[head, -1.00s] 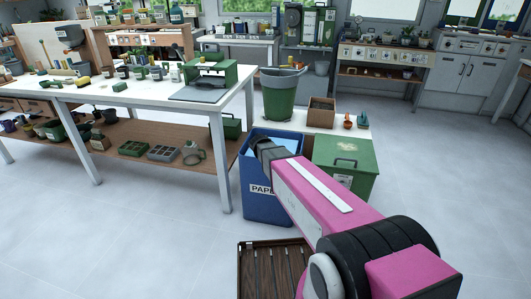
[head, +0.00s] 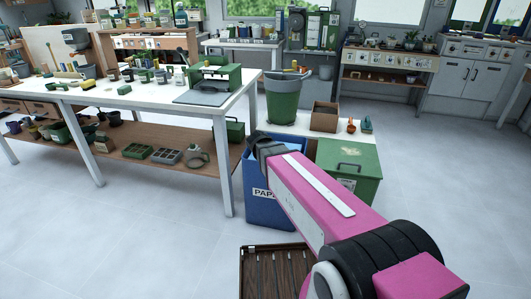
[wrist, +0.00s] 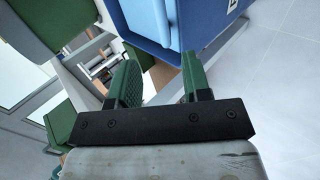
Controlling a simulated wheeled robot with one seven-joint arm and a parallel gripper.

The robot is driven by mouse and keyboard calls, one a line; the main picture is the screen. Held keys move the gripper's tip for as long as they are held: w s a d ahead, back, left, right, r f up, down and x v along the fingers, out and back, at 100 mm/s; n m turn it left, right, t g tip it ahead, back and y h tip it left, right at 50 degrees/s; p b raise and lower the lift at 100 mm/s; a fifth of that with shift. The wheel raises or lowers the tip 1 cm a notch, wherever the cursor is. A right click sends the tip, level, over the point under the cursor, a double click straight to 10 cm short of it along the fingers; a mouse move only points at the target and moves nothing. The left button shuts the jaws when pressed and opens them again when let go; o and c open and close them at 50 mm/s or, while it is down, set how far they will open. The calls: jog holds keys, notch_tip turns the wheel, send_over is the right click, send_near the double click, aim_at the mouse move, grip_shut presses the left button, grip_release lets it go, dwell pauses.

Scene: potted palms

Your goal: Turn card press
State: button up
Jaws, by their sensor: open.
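The likely card press (head: 214,78) is a green frame-like device with a dark handle piece. It stands at the right end of the white workbench (head: 120,92), on a grey mat (head: 203,98). I cannot make out its finer parts from here. My gripper (wrist: 160,72) shows in the wrist view with its two green-padded fingers apart and nothing between them. In the head view my arm reaches forward over the blue paper bin, right of and below the bench end; the fingers are hidden there. The press is not recognisable in the wrist view.
The blue paper bin (head: 262,208) stands beside the bench's right leg. A green lidded box (head: 349,172), a green bucket (head: 284,104) and a cardboard box (head: 324,117) are close by. A slatted wooden tray (head: 262,250) is below my arm. Floor at left and right is clear.

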jog(key=w+d+r+g+y, duration=0.2)
jog(key=w+g, duration=0.5)
jog(key=f, duration=0.6)
jog(key=w+f, duration=0.1)
jog(key=f, duration=0.2)
jog(key=shift+w+d+f, duration=0.1)
jog(key=shift+d+f, duration=0.15)
jog(key=shift+d, duration=0.15)
jog(key=shift+r, duration=0.1)
grip_shut()
